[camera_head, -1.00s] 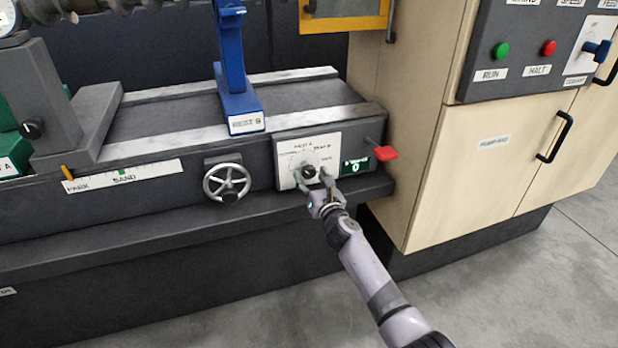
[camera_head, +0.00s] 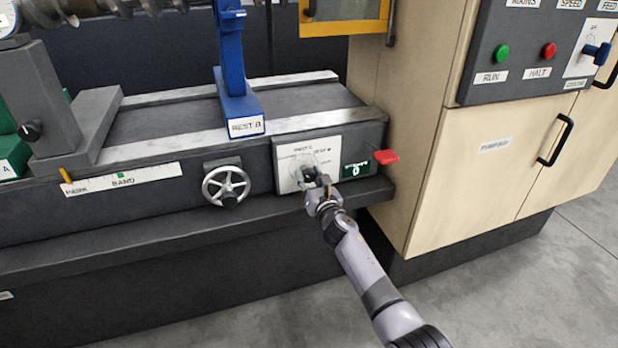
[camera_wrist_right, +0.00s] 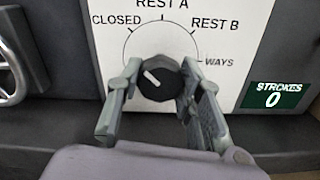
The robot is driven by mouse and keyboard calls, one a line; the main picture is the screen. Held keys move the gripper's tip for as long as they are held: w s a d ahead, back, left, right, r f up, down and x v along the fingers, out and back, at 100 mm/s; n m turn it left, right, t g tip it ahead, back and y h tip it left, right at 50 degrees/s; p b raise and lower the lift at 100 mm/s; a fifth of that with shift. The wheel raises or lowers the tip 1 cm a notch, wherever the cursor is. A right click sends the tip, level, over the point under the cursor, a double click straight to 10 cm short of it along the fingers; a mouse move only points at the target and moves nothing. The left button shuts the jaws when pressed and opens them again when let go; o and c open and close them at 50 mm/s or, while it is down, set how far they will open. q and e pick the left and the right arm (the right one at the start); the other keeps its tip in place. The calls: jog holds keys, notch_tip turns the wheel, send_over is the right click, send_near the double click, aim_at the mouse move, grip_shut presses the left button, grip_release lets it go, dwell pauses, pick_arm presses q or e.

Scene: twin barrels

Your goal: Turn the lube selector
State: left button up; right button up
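The lube selector is a round black knob (camera_wrist_right: 160,80) on a white plate (camera_wrist_right: 235,60) marked CLOSED, REST A, REST B and WAYS. Its white pointer line points up and left, on the CLOSED side of the scale. The plate also shows in the head view (camera_head: 285,178), on the machine's front face. My right gripper (camera_wrist_right: 160,72) has one finger on each side of the knob, its tips closed in against it; in the head view the gripper (camera_head: 313,180) covers most of the knob. My left gripper is not in view.
A green STROKES display (camera_head: 354,170) reading 0 and a red lever (camera_head: 387,157) are right of the plate. A spoked handwheel (camera_head: 226,186) is to its left. A blue rest (camera_head: 233,80) stands above on the bed. A wooden cabinet (camera_head: 420,120) stands at the right.

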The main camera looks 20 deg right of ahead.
jog(key=c, duration=0.6)
